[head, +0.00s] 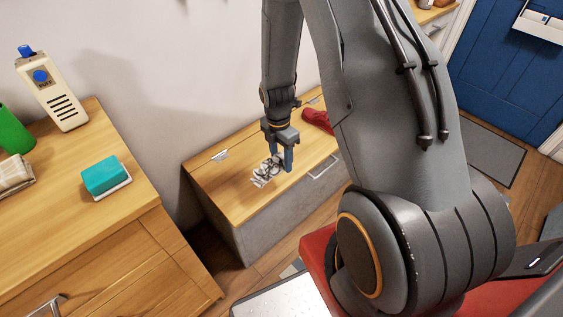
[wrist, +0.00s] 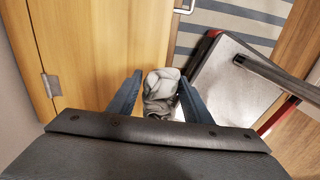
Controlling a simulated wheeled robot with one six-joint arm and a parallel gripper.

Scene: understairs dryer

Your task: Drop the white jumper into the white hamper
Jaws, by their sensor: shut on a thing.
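A crumpled white-and-grey cloth (head: 265,172), seemingly the white jumper, shows at my gripper (head: 280,160) over the wooden lid of a low chest. In the wrist view the cloth (wrist: 160,90) sits between the two blue fingers of my gripper (wrist: 160,88), which is shut on it. I cannot tell whether the cloth touches the lid or hangs just above it. The white hamper is not seen in either view.
The low chest (head: 215,185) has a grey body and a front handle. A red item (head: 318,119) lies on its lid. A grey mat (head: 490,150) lies by the blue door (head: 505,75).

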